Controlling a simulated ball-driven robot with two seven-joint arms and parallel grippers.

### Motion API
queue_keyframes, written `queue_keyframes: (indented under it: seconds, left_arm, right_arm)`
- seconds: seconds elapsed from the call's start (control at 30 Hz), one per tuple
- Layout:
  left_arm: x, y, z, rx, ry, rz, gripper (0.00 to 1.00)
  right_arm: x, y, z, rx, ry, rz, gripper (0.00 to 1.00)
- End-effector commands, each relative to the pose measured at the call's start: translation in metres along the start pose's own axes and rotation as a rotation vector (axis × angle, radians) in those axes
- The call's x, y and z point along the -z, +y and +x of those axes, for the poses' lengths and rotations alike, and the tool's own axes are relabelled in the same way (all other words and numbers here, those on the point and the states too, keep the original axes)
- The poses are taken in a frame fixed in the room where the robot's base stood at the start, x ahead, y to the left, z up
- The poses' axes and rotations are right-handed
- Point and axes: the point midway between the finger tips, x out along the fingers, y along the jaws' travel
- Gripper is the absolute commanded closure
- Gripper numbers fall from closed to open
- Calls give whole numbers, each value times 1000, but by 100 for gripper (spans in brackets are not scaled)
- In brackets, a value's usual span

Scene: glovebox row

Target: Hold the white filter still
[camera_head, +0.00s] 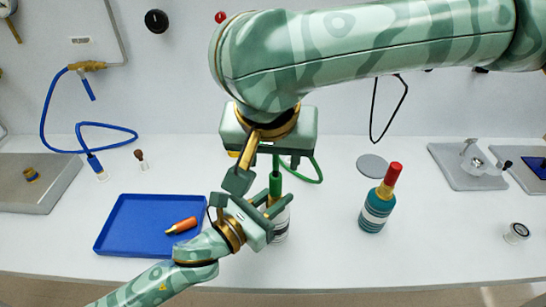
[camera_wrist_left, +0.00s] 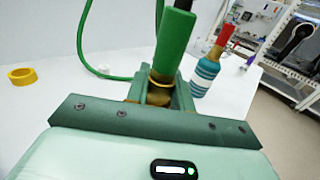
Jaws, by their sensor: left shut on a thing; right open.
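The white filter (camera_head: 282,226) looks like an upright white cylinder with dark bands, partly hidden behind my left gripper. My left gripper (camera_head: 272,207) is shut at its top, around a brass-coloured neck (camera_wrist_left: 160,90) just below a green fitting (camera_wrist_left: 174,40). The green fitting also shows in the head view (camera_head: 275,184), standing above the fingers. The filter's body is hidden in the left wrist view. My right gripper (camera_head: 257,172) is open, just above and left of the green fitting; I cannot tell whether it touches it.
A blue tray (camera_head: 130,238) with an orange-brown piece (camera_head: 182,226) lies left of my left gripper. A teal bottle with a red top (camera_head: 377,208) stands to the right. A green hose (camera_head: 318,172) curves behind the fitting. Grey plates (camera_head: 470,178) lie far right. The front right table is mostly clear.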

Motion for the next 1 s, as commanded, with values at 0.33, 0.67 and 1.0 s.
queue_keyframes:
  seconds: [0.33,0.67,1.0]
  left_arm:
    - [1,0,0,0,2,-1,100]
    - [0,0,0,0,1,0,51]
    - [2,0,-29,0,4,0,51]
  right_arm:
    - [0,0,0,0,0,0,52]
    - [0,0,0,0,0,0,52]
    - [0,0,0,0,0,0,52]
